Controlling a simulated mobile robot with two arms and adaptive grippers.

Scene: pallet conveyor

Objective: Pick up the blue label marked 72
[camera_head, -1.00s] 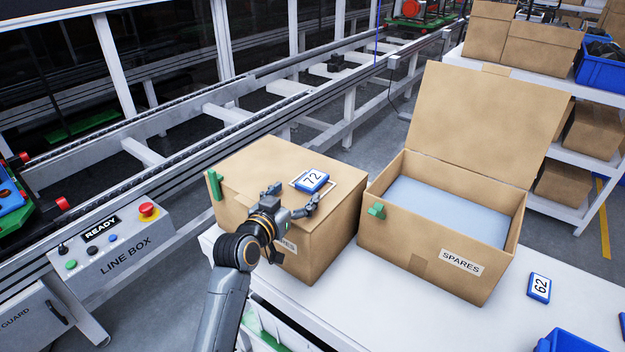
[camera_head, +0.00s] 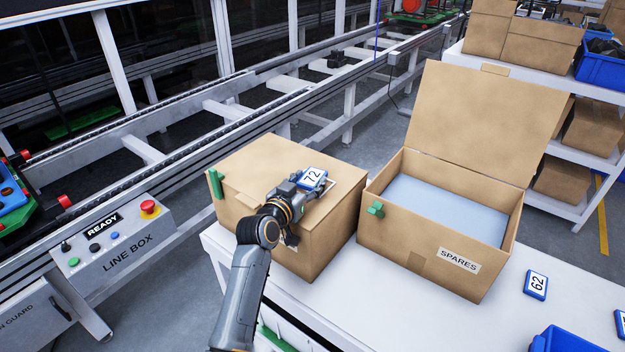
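The blue label marked 72 (camera_head: 313,176) has a white face and lies on top of the closed cardboard box (camera_head: 262,155), at a white outlined patch. My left gripper (camera_head: 308,188) is over the box top, right at the label. Its fingers appear to lie on either side of the label's near part. Whether they touch or grip it cannot be made out. My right gripper is not in view.
An open box marked SPARES (camera_head: 458,262) with a raised lid stands to the right. A blue label marked 62 (camera_head: 536,284) lies on the white table (camera_head: 400,318). A blue bin (camera_head: 565,341) is at the bottom right. A line box panel (camera_head: 115,240) is at the left.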

